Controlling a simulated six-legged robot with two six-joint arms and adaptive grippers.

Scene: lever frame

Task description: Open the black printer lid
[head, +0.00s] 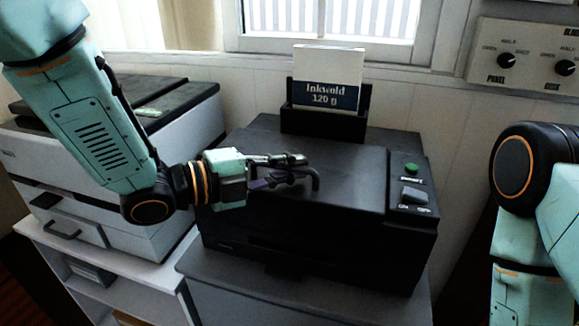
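The black printer (330,255) stands on a grey cabinet, with its lid (345,165) lying flat and closed on top. A dark curved handle (316,181) shows on the lid's left part. My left gripper (283,170) reaches in from the left, low over the lid, with its fingers at the handle. The fingers hide part of the handle, and I cannot tell whether they are closed on it. My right arm shows at the right edge, but its gripper is out of view.
A paper feeder holding an "Inkvold 120" pack (328,80) rises behind the lid. A control strip with a green button (411,168) lies right of the lid. A white printer (165,125) stands at left on a shelf unit. A knob panel (525,60) is on the wall.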

